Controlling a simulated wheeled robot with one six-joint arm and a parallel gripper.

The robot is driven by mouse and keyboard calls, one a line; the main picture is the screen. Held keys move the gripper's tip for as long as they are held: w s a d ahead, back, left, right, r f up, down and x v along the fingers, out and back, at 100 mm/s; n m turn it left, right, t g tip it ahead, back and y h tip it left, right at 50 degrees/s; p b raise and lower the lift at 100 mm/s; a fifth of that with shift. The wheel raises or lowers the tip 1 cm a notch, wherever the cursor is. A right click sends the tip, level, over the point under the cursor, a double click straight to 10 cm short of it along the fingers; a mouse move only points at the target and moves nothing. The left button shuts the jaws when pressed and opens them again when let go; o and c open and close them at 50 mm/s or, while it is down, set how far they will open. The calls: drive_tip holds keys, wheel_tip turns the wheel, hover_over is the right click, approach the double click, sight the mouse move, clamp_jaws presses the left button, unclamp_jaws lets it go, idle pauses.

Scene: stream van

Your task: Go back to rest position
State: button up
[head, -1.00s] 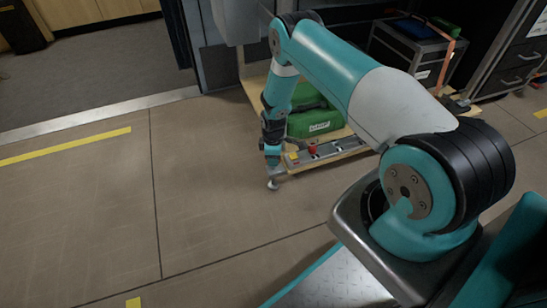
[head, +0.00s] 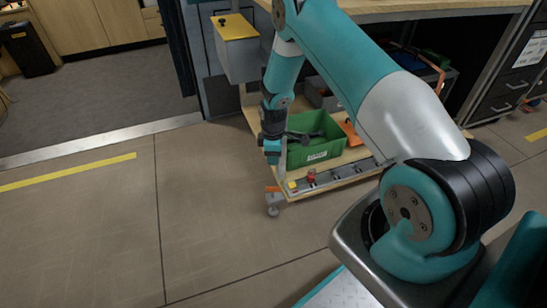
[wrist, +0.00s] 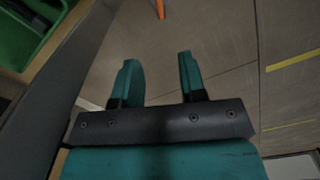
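My gripper (head: 272,158) hangs at the end of my arm, in front of the left side of a low wooden cart in the head view. It is small and partly hard to make out there. In the wrist view my gripper (wrist: 158,75) has its two teal fingers well apart, with nothing between them but bare floor behind. The arm is bent, with its upper part rising from my base and its forearm pointing down.
The wooden cart (head: 345,168) holds a green bin (head: 318,150) with dark items inside, close behind my gripper. A bench (head: 440,12) and a dark drawer cabinet (head: 500,88) stand at the right. A grey box with a yellow lid (head: 236,27) is behind. The floor at left is clear.

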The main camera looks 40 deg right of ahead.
idle(0.4)
drive_tip(key=s+a+r+m+y, duration=0.1)
drive_tip(key=s+a+r, duration=0.1)
drive_tip(key=a+r, duration=0.5)
drive_tip(key=s+a+r+y, duration=0.15)
drive_tip(key=a+r, duration=0.25)
drive_tip(key=r, duration=0.6)
drive_tip(key=s+a+r+m, duration=0.1)
drive_tip(key=s+a+r, duration=0.1)
drive_tip(key=a+r, duration=0.5)
drive_tip(key=s+a+r+m+y, duration=0.1)
drive_tip(key=s+a+r, duration=0.2)
drive_tip(key=s+r, duration=0.6)
drive_tip(key=s+a+r+y, duration=0.1)
drive_tip(key=s+a+r, duration=0.3)
drive_tip(key=s, duration=0.9)
wheel_tip(320, 180, up, 36)
drive_tip(key=p, duration=3.5)
drive_tip(key=shift+s+d, duration=0.25)
drive_tip(key=shift+d, duration=0.15)
